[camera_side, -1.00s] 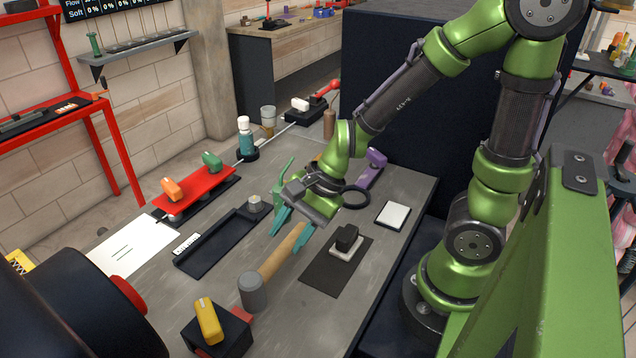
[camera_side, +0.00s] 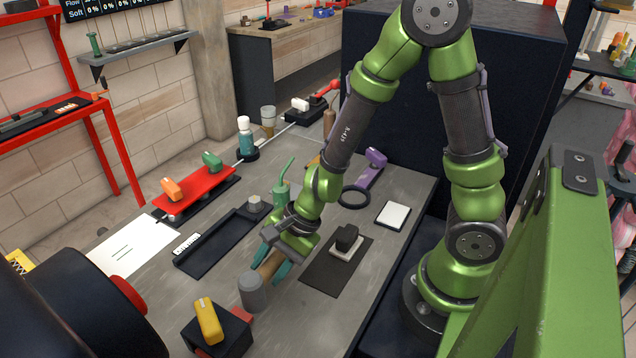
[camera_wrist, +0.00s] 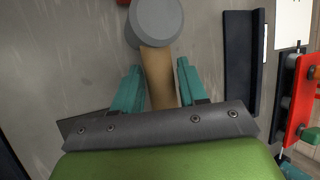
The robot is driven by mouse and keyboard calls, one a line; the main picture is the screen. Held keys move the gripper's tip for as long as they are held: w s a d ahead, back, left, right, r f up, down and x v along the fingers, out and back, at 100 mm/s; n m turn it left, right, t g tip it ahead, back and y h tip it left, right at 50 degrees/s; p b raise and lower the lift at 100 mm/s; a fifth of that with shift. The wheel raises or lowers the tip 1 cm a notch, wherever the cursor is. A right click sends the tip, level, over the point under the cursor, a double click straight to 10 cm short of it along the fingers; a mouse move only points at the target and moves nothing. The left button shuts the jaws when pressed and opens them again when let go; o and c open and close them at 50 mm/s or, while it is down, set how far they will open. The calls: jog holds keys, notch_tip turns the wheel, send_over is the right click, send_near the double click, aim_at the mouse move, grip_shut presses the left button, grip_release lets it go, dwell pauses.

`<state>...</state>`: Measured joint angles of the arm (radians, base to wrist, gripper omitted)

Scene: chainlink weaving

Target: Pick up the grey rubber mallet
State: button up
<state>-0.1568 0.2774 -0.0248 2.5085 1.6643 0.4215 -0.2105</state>
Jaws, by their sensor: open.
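The mallet (camera_side: 253,292) lies on the grey table, with a grey cylindrical head and a tan wooden handle (camera_side: 270,265). In the wrist view its head (camera_wrist: 156,20) is at the top and its handle (camera_wrist: 158,75) runs down between my fingers. My gripper (camera_side: 268,270) is low over the handle, close to the head. Its teal fingers are open, one on each side of the handle, with a gap on both sides in the wrist view (camera_wrist: 158,88). The far end of the handle is hidden by my gripper.
A black block with a yellow-handled piece (camera_side: 208,320) stands near the mallet head. A dark mat (camera_side: 325,277) with a black-topped white block (camera_side: 347,240) lies to the right. A black tray (camera_side: 215,246) and a red rack (camera_side: 196,190) are to the left.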

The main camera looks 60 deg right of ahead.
aim_at(267, 264)
jog(key=shift+w+a+f, duration=0.25)
jog(key=shift+f, duration=0.3)
grip_shut()
jog(key=shift+r, duration=0.15)
jog(key=shift+r, duration=4.9)
